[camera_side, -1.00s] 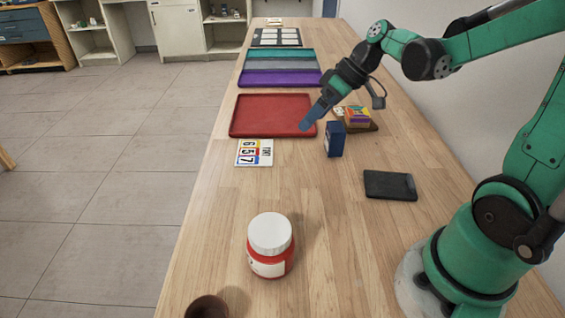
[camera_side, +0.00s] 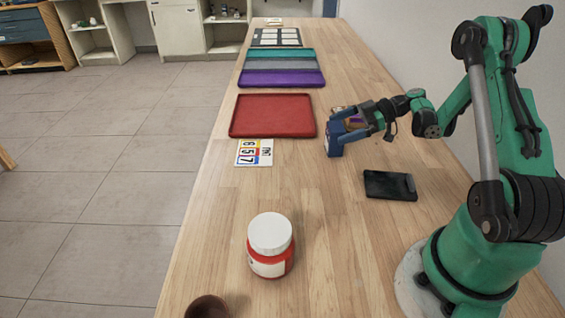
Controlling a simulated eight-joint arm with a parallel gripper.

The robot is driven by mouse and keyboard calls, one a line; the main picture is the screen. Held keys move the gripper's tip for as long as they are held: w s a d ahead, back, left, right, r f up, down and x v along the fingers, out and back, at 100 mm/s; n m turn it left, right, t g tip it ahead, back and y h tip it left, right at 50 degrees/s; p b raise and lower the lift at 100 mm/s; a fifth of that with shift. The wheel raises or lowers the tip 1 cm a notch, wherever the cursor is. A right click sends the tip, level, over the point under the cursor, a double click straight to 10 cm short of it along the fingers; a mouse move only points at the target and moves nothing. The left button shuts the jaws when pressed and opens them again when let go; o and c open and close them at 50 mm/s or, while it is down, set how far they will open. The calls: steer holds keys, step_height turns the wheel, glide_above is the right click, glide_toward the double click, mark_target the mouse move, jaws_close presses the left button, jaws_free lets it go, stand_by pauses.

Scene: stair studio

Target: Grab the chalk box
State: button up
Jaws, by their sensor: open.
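No lettering is legible, so I cannot tell which is the chalk box. My gripper (camera_side: 337,127) is open and comes in from the right, nearly level.
A black flat slab (camera_side: 390,185) lies in front of my forearm. The red tray (camera_side: 272,134) and a number card (camera_side: 254,153) are to the left. A white-lidded red jar (camera_side: 270,262) and a brown cup (camera_side: 207,307) stand near the front. The table's centre is clear.

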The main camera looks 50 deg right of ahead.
steer(key=shift+x, duration=1.05)
steer(key=c, duration=1.4)
steer(key=shift+r, duration=0.15)
